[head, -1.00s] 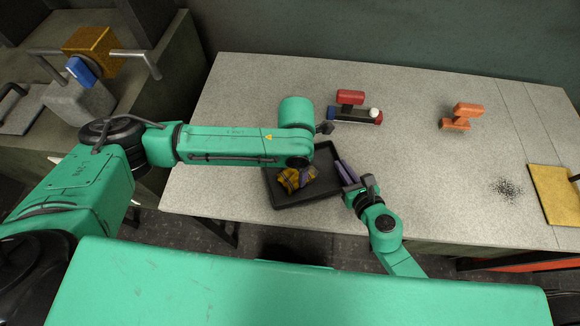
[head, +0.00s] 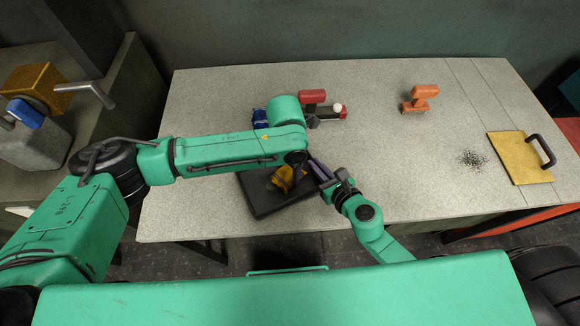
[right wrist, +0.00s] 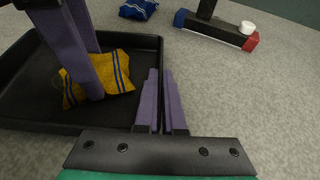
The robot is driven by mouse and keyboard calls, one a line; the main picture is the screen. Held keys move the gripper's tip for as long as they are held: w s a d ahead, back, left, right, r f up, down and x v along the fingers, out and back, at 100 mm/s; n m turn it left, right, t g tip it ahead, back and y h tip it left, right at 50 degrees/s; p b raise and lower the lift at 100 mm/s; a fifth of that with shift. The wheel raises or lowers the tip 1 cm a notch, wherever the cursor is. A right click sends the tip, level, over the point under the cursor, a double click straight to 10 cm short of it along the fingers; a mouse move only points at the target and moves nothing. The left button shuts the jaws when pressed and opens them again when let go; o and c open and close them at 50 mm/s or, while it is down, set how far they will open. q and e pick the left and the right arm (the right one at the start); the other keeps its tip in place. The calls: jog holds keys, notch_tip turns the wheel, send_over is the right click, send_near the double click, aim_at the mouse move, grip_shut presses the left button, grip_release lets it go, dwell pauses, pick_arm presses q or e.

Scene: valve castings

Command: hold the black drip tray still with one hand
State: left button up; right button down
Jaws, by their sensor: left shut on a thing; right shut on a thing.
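The black drip tray (head: 258,207) lies on the grey table near its front edge; it also shows in the right wrist view (right wrist: 30,118). My right gripper (right wrist: 160,72) is shut on the tray's right wall, and its purple fingers show in the head view (head: 318,168). A yellow cloth with blue stripes (right wrist: 112,72) lies crumpled in the tray, also in the head view (head: 282,180). My left gripper (right wrist: 90,94) comes down over the tray, shut on the yellow cloth. My left arm hides part of the tray in the head view.
A blue cloth (head: 260,118) lies behind the tray. The right-centre table is clear.

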aim_at(266, 186)
pick_arm(q)
jog(key=shift+s+a, duration=0.4)
jog(key=shift+a, duration=0.55)
jog(key=shift+s+a, duration=0.4)
jog(key=shift+a, duration=0.6)
jog(key=shift+s+a, duration=0.4)
jog(key=shift+a, duration=0.55)
notch_tip(266, 186, up, 8)
pick_arm(e)
jog(key=c, duration=0.9)
grip_release()
jog(key=shift+c, duration=0.2)
jog(key=v, duration=1.1)
jog(key=shift+s+d, duration=0.15)
jog(key=shift+s, duration=0.1)
jog(key=shift+s+r, duration=0.2)
